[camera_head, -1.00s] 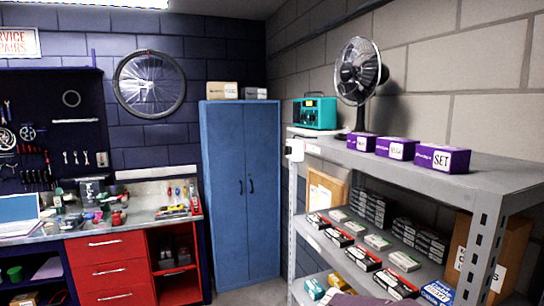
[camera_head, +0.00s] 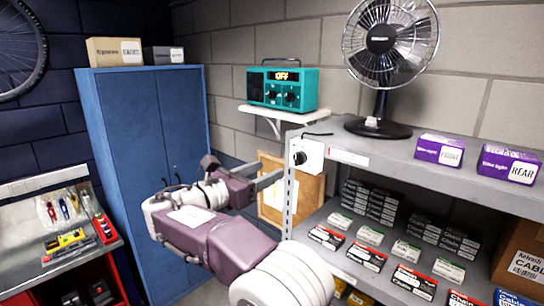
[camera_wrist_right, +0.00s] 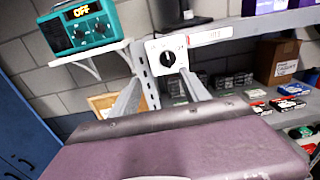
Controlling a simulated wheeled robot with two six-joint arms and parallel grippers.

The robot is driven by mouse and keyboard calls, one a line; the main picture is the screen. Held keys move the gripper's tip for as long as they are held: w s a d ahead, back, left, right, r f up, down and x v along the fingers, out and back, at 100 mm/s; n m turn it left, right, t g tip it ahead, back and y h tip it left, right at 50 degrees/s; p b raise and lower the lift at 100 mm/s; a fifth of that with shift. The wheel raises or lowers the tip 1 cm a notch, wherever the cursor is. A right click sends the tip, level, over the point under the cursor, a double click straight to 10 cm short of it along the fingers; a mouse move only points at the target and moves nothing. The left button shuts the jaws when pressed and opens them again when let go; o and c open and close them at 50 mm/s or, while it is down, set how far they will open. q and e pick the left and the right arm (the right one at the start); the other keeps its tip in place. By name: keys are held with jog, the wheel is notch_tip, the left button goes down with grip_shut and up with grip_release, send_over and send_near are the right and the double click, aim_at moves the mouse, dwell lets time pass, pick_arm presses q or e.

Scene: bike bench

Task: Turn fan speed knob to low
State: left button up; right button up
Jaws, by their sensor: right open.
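The fan speed knob (camera_head: 300,158) is a black dial on a white box fixed to the front corner of the metal shelf. In the right wrist view the knob (camera_wrist_right: 168,59) points roughly up and down, its markings too small to read. The black fan (camera_head: 382,75) stands on the top shelf above and right of the knob. My right gripper (camera_head: 269,177) is open and empty, just left of and below the knob box in the head view. In the wrist view its fingers (camera_wrist_right: 160,90) frame the knob, apart from it. My left gripper is out of view.
A teal radio (camera_head: 282,88) showing OFF sits on a white bracket shelf left of the knob. Purple boxes (camera_head: 439,149) stand on the top shelf (camera_head: 400,165); small cartons (camera_head: 367,256) fill the shelf below. A blue cabinet (camera_head: 140,130) stands behind my arm.

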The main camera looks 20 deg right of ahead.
aim_at(295, 161)
jog(key=p+x, duration=0.1)
jog(key=x, duration=0.2)
jog(key=s+p+x, duration=0.1)
jog(key=x, duration=0.2)
jog(key=p+x, duration=0.1)
jog(key=x, duration=0.2)
jog(key=shift+s+d+r+p, duration=0.2)
jog(key=shift+d+p, duration=0.05)
jog(key=shift+p, duration=0.1)
jog(key=shift+w+d+f, duration=0.1)
jog(key=shift+w, duration=0.2)
jog(key=shift+d, duration=0.15)
jog(key=shift+s+d, duration=0.15)
jog(key=shift+s, duration=0.4)
jog(key=c, duration=1)
jog(key=shift+w, duration=0.3)
grip_shut()
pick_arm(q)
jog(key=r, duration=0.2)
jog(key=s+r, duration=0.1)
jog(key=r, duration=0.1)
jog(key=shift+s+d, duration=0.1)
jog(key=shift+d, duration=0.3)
